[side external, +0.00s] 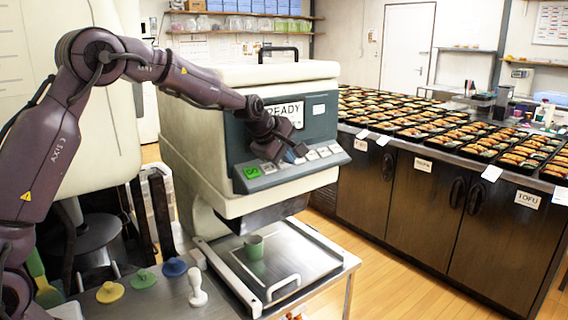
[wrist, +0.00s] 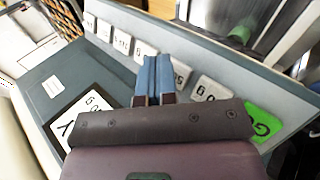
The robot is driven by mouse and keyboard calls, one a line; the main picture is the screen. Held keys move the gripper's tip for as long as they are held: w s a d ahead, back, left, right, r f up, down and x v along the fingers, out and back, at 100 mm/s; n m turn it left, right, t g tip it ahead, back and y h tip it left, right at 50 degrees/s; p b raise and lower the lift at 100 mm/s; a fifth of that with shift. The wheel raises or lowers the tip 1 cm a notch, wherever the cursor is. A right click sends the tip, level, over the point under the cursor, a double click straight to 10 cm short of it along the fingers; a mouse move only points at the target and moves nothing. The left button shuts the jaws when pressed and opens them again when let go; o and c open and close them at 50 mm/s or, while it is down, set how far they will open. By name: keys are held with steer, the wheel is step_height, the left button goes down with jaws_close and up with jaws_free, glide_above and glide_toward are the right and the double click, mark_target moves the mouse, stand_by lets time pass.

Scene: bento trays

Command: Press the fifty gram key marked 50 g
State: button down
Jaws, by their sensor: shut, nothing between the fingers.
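A row of white keys (side external: 323,152) runs along the sloped front panel of the machine, with a green GO key (side external: 251,172) at its left end. In the wrist view one white key (wrist: 213,90) lies beside the green key (wrist: 262,120); another (wrist: 181,74) is partly hidden by my fingers, and several more continue to the upper left. The key labels are too small or cut off to tell which is 50 g. My gripper (side external: 301,151) is shut and empty, its blue fingertips (wrist: 152,58) over the middle of the row. I cannot tell whether they touch a key.
A display (side external: 285,112) reading READY sits above the keys. Coloured knobs (side external: 142,279) and a white one stand at the front left. A counter at right holds many filled trays (side external: 440,125).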

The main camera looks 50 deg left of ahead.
steer(key=shift+s+a+f, duration=0.15)
steer(key=shift+a+f, duration=0.35)
steer(key=shift+f, duration=0.15)
stand_by(0.6)
steer(key=shift+d+r, duration=0.15)
steer(key=shift+r, duration=0.4)
steer(key=shift+d+r, duration=0.15)
steer(key=shift+r, duration=0.4)
steer(key=shift+r, duration=0.1)
steer(key=d+r, duration=0.1)
steer(key=r, duration=0.1)
steer(key=d+r, duration=0.2)
stand_by(0.6)
